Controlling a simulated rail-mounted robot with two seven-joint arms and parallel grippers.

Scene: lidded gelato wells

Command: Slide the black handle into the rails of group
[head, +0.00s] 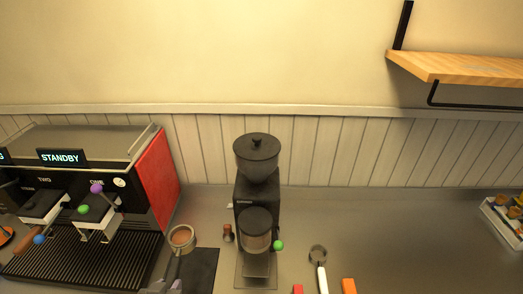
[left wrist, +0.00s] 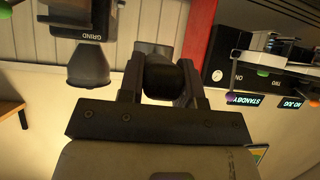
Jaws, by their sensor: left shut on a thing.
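The portafilter (head: 182,238) has a round metal basket and stands left of the grinder in the head view. Its black handle (left wrist: 162,80) lies between the fingers of my left gripper (left wrist: 162,92), which is shut on it. That gripper (head: 168,284) shows only partly at the bottom edge of the head view. The espresso machine (head: 158,180) stands at the left with two groups: one with a green ball (head: 95,212), and one further left (head: 42,206) near a brown-handled portafilter (head: 28,242). The held portafilter is apart from both groups. My right gripper is not in view.
A black grinder (head: 257,190) stands mid-counter, with a small tamper (head: 228,232) beside it. A black mat (head: 203,268) lies below the portafilter. A white-handled tool (head: 320,262) lies right of the grinder. A wooden shelf (head: 460,68) is at upper right. The counter's right side is mostly clear.

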